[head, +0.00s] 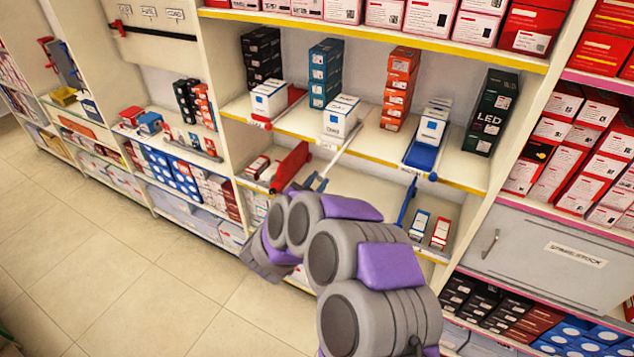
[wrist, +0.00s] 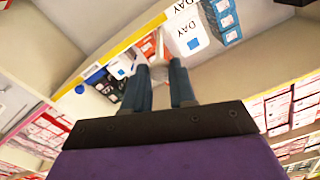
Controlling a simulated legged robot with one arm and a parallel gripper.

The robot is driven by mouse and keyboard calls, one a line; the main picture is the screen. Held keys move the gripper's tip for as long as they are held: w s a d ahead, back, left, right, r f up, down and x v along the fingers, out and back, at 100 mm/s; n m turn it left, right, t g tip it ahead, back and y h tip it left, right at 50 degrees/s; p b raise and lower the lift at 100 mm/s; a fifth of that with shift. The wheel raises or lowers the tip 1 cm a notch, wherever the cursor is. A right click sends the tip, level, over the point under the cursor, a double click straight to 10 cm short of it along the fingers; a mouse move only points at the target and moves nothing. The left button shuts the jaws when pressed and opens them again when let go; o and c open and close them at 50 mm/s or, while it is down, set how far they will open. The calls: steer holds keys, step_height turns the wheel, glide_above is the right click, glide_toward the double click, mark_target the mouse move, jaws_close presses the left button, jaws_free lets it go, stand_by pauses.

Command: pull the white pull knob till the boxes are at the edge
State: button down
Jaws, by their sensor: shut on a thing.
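The white pull knob (wrist: 159,72) sits between my two fingers in the wrist view, at the end of a pale rod (head: 337,160) that slopes out from the shelf. My gripper (head: 314,184) is shut on the knob, in front of the shelf and below its yellow edge. It also shows in the wrist view (wrist: 158,88). The white boxes marked DAY (head: 341,117) stand on the shelf behind the rod, close to the yellow front edge (head: 375,159). They also show in the wrist view (wrist: 187,38). Whether they touch the edge I cannot tell. My arm hides part of the lower shelf.
Other white boxes stand left on a red puller (head: 293,95) and right on a blue one (head: 421,156). Teal boxes (head: 325,73) are stacked behind the DAY boxes. The tiled floor (head: 120,255) at left is clear.

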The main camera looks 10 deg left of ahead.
steer(key=c, duration=0.9)
jaws_free()
steer(key=shift+a, duration=0.1)
steer(key=shift+s, duration=0.1)
steer(key=p+v, duration=0.1)
steer(key=v, duration=1.6)
steer(key=shift+s+a, duration=0.1)
steer(key=shift+a, duration=0.05)
